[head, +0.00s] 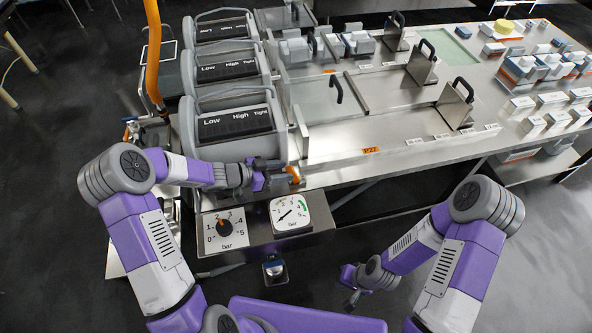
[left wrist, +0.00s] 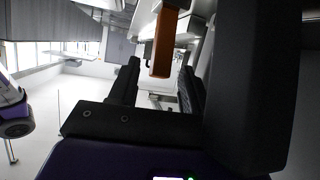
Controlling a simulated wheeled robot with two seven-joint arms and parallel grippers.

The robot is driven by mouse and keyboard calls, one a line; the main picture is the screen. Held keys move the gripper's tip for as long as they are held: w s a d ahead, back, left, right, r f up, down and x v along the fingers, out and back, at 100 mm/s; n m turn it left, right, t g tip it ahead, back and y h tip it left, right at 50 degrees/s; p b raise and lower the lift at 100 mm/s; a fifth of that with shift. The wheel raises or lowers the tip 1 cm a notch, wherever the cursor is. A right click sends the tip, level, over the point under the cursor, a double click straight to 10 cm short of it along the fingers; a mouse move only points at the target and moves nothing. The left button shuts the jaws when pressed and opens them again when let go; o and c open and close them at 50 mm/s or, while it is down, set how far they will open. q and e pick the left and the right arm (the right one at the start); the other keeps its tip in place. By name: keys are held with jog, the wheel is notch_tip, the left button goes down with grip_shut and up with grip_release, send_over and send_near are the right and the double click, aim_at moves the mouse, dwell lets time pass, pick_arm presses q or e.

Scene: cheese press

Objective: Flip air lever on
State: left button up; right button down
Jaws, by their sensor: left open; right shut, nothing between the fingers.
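The orange air lever (head: 294,175) sits at the front right corner of the nearest press unit, just above the gauge panel. My left gripper (head: 272,172) is open just left of the lever, pointing towards it. In the left wrist view the orange lever (left wrist: 164,45) shows beyond and partly between the dark fingers of my left gripper (left wrist: 160,85). I cannot tell whether they touch. My right gripper (head: 350,290) is shut and empty, low in front of the bench.
A pressure dial (head: 223,228) with an orange-marked knob and a round gauge (head: 291,213) lie on the panel below the lever. Several press units (head: 238,125) stand in a row behind. Moulds and handled plates fill the steel bench (head: 400,140) to the right.

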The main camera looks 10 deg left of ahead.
pick_arm(q)
jog(key=b+x, duration=0.1)
jog(key=x, duration=0.4)
jog(key=shift+w+d+f+b, duration=0.1)
jog(key=shift+w+d+b, duration=0.05)
jog(key=shift+b, duration=0.2)
grip_shut()
